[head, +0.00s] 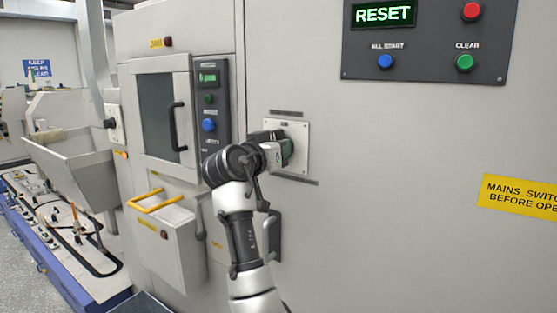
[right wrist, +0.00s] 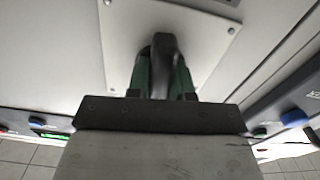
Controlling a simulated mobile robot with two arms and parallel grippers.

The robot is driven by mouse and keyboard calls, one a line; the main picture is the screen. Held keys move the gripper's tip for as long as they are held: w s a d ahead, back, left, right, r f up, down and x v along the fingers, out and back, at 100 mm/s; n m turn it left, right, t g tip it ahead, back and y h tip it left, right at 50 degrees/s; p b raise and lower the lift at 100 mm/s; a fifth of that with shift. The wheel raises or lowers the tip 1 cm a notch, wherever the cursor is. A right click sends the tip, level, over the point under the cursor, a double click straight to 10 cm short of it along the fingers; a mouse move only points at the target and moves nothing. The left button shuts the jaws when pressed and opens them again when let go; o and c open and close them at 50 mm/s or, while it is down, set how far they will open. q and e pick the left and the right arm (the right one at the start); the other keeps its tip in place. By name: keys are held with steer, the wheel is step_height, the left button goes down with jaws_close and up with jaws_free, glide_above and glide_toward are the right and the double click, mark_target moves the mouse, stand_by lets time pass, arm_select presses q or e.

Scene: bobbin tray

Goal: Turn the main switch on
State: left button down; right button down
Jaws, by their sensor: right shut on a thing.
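The main switch has a pale square plate (head: 300,133) on the grey cabinet front. The plate also shows in the right wrist view (right wrist: 205,40), with screws at its corners. My right gripper (head: 284,150) is at the plate. In the right wrist view its green-lined fingers stand on both sides of the switch's dark handle (right wrist: 163,48), shut on it. The handle stands out from the plate and points towards the gripper. In the head view the gripper hides most of the handle. My left gripper is in neither view.
A dark panel (head: 425,62) above right has a RESET display and red, blue and green buttons. A yellow warning label (head: 520,196) is at the right. A windowed door (head: 160,115) with a black handle, a narrow control panel (head: 210,150) and a yellow-handled drawer (head: 165,235) are at the left.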

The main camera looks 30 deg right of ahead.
steer(key=shift+f+m+b, duration=0.1)
steer(key=shift+m+b, duration=0.35)
steer(key=shift+m, duration=0.25)
steer(key=c, duration=1)
jaws_free()
steer(key=shift+a, duration=0.1)
steer(key=b+v, duration=0.2)
steer(key=v, duration=0.8)
steer(key=shift+a, duration=0.3)
